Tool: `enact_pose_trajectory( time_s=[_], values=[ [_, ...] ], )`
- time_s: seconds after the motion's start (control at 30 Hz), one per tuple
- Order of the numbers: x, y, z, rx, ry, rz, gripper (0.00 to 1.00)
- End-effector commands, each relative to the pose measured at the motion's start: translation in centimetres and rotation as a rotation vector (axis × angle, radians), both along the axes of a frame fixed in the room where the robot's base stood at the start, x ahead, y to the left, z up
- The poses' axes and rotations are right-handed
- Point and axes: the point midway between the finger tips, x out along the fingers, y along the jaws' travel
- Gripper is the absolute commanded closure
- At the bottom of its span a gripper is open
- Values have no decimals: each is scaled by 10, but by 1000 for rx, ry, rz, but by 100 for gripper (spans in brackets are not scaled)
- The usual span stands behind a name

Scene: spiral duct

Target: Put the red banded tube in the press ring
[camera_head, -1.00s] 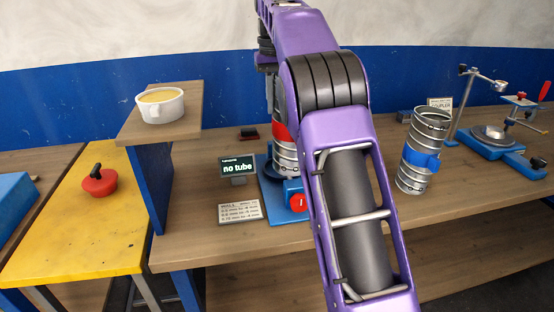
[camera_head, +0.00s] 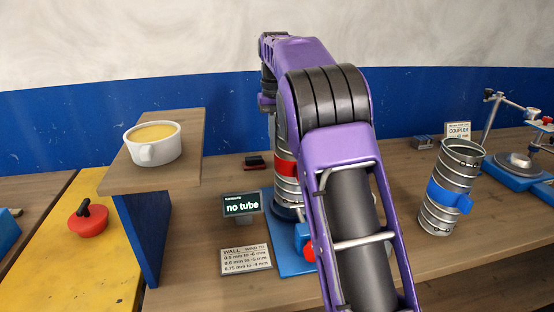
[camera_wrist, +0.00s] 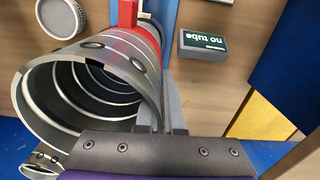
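The red banded tube (camera_head: 286,169) is a ribbed metal tube with a red band. In the head view it stands upright over a blue-based station (camera_head: 290,258), partly behind my arm. In the wrist view its open end (camera_wrist: 85,85) fills the left half. My gripper (camera_wrist: 158,118) has its narrow fingers at the tube's rim and looks shut on the wall there. The head view hides the fingers behind my arm. The press ring is not clearly visible; a dark round collar (camera_head: 288,213) shows under the tube. Whether the tube touches it is unclear.
A display (camera_head: 243,205) reads "no tube", with a wall-thickness card (camera_head: 245,260) before it. A blue banded tube (camera_head: 449,190) stands at right, near a COUPLER card (camera_head: 457,131). A cup (camera_head: 153,143) sits on a raised shelf at left.

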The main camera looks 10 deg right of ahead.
Motion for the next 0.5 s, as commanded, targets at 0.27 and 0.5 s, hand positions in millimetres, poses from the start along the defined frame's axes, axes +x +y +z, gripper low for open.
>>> enact_pose_trajectory(
  time_s=[0.27,0.5],
  values=[
    [0,0,-27,0,0,1,100],
    [0,0,-41,-1,-3,1,100]
  ],
)
